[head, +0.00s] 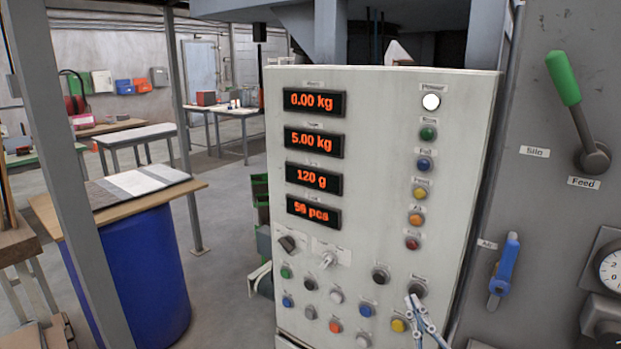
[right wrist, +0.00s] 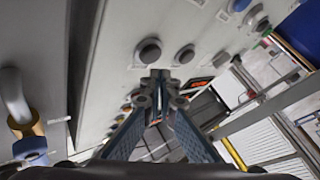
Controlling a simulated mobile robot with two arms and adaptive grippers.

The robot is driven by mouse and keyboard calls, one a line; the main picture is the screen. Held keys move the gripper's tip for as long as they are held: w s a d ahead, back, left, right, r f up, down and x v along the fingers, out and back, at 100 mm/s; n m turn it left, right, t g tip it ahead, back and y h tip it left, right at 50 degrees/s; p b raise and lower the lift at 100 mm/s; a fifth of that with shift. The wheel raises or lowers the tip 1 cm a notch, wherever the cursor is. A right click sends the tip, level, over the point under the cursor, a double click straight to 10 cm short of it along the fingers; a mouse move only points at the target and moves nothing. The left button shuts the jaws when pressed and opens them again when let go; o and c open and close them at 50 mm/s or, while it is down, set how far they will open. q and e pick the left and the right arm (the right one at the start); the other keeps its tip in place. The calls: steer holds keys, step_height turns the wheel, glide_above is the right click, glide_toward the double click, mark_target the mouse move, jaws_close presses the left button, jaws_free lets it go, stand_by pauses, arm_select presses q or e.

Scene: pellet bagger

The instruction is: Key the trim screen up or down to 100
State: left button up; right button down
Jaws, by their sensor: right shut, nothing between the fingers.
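The pale control panel (head: 375,180) carries a column of dark screens with orange digits. From the top they read 0.00 kg, 5.00 kg, 120 g (head: 312,178) and 56 pcs. Their small labels are too blurred to read surely, so I cannot confirm which one is trim. My right gripper (head: 412,301) is shut and empty at the panel's lower right, its tips by a dark button (head: 417,289). In the right wrist view the closed fingertips (right wrist: 158,82) lie just below a dark button (right wrist: 148,52). I cannot tell whether they touch it. My left gripper is out of view.
Another dark button (head: 380,276), a blue button (head: 367,309) and a yellow button (head: 398,325) are close to my gripper. A blue-handled valve (head: 504,265) and a green-handled lever (head: 565,80) are on the grey wall at right. A blue drum (head: 145,270) stands at left.

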steer(key=s+a, duration=0.1)
steer(key=s, duration=0.1)
steer(key=s+a+p, duration=0.1)
steer(key=s, duration=0.1)
steer(key=shift+a, duration=0.4)
